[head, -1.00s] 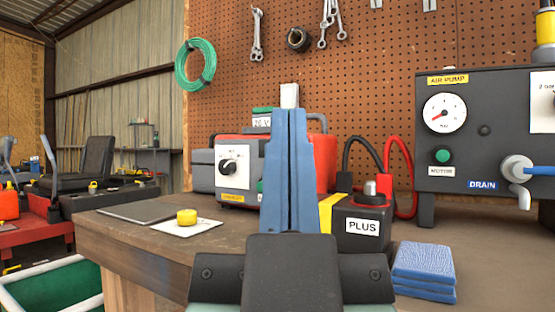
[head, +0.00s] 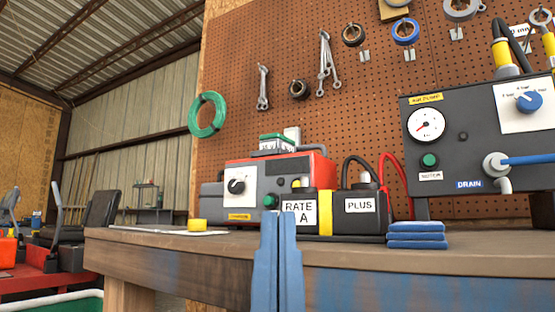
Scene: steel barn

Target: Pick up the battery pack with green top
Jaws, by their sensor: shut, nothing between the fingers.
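A small pack with a green top (head: 277,143) and a pale label sits on top of the red and grey charger box (head: 262,178) at the back of the workbench. The lower part of the pack is partly hard to make out. My gripper (head: 279,216) shows as two blue fingers pointing up, at the bottom middle of the head view. It is shut and empty, lower in the picture than the pack and in front of the bench's front edge.
A pegboard (head: 240,70) stands behind.

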